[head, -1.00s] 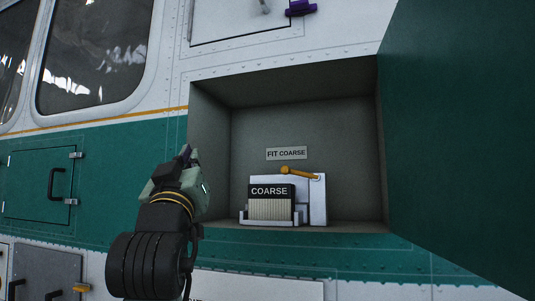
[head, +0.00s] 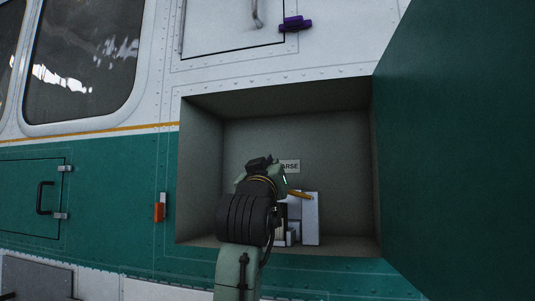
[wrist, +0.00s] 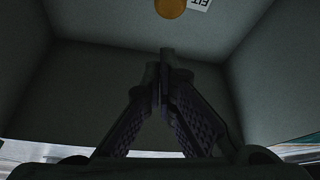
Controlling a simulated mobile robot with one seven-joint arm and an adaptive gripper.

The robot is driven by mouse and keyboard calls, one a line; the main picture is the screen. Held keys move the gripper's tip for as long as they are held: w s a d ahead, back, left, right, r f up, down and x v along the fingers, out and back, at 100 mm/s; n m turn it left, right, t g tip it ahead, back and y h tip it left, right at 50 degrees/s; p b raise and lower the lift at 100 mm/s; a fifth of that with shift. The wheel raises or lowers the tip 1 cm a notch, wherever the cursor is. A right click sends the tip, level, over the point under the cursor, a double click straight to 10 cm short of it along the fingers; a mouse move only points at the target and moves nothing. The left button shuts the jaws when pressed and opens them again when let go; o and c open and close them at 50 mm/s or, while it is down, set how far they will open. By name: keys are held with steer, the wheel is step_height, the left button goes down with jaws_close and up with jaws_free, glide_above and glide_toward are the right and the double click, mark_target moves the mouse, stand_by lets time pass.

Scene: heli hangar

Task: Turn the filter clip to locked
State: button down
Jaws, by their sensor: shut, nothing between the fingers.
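The filter clip (head: 300,194) is an orange-yellow lever at the top of a white bracket (head: 311,222) inside the open bay. It slants slightly down to the right; its left end is hidden behind my arm. The dark filter (head: 282,215) is mostly hidden too. My gripper (head: 262,161) is in front of the bay, up and left of the clip in the head view. In the wrist view its fingers (wrist: 166,55) are together and empty. An orange round shape (wrist: 171,8), perhaps part of the clip, shows beyond the fingertips; I see no contact.
A label (head: 291,166), partly covered, is on the bay's back wall (head: 330,145). The large green door (head: 450,150) stands open on the right. The bay walls enclose the gripper's surroundings. An orange latch (head: 160,207) and a purple latch (head: 295,24) are outside the bay.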

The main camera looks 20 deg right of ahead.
steer(key=shift+d+f, duration=0.2)
steer(key=shift+f, duration=0.95)
